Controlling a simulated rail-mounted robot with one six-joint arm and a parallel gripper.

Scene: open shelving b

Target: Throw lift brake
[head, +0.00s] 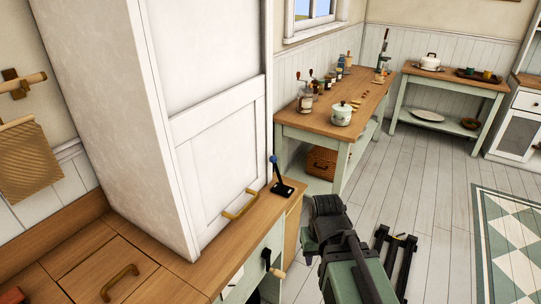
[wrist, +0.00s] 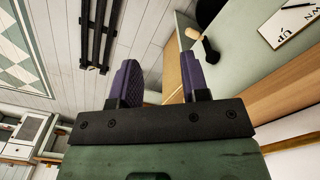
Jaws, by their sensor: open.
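A black lever with a blue knob (head: 278,176) stands on a small black base on the wooden counter, right of the white cabinet door; it leans to the left in the head view. No label shows on it. A black crank with a wooden knob (head: 277,272) is on the green front below; it also shows in the wrist view (wrist: 208,46). My gripper (wrist: 157,82) has purple fingers, apart and empty. In the head view, my gripper (head: 309,240) is over the floor, right of the counter and lower than the blue-knobbed lever, touching neither control.
A white cabinet (head: 210,120) with a brass handle (head: 240,204) rises from the counter. A sign reading UP and DOWN (wrist: 290,22) is near the crank. A table (head: 366,92) with jars and a pot stands behind.

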